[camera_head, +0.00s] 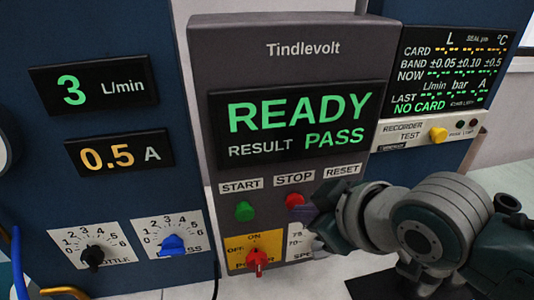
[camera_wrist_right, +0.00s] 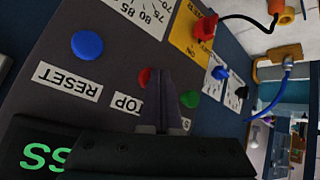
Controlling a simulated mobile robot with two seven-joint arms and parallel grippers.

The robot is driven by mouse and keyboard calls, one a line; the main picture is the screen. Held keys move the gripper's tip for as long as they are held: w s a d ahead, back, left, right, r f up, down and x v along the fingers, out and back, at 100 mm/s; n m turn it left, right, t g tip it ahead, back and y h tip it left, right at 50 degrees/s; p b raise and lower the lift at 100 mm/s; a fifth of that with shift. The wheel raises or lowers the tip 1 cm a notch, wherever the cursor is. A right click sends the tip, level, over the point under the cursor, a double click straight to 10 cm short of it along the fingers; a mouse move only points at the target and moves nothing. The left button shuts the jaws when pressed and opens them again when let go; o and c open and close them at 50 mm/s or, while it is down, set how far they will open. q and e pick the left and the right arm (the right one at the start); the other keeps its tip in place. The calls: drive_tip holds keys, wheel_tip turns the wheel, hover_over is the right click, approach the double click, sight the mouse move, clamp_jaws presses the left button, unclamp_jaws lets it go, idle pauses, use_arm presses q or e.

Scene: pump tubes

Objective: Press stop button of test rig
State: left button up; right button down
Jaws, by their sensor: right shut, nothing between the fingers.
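The test rig (camera_head: 300,75) is a grey Tindlevolt panel. Its screen (camera_head: 298,122) reads READY and RESULT PASS. The red stop button (camera_head: 294,200) sits under the STOP label, between the green start button (camera_head: 245,211) and the RESET label. My right gripper (camera_head: 311,213) is shut and empty, with its tips just right of and below the stop button. In the right wrist view the shut fingers (camera_wrist_right: 163,80) partly cover the red stop button (camera_wrist_right: 145,77). Whether they touch it cannot be told. My left gripper is not in view.
The blue reset button (camera_wrist_right: 87,45) shows in the right wrist view; my arm hides it in the head view. A red power knob (camera_head: 257,262) is below the buttons.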

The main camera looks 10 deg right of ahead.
drive_tip(key=shift+w, duration=0.2)
idle(0.5)
drive_tip(key=shift+d, duration=0.1)
drive_tip(key=shift+w+f, duration=0.1)
idle(0.6)
drive_tip(key=shift+s+r+p, duration=0.2)
drive_tip(key=shift+s+p, duration=2)
drive_tip(key=shift+s, duration=0.75)
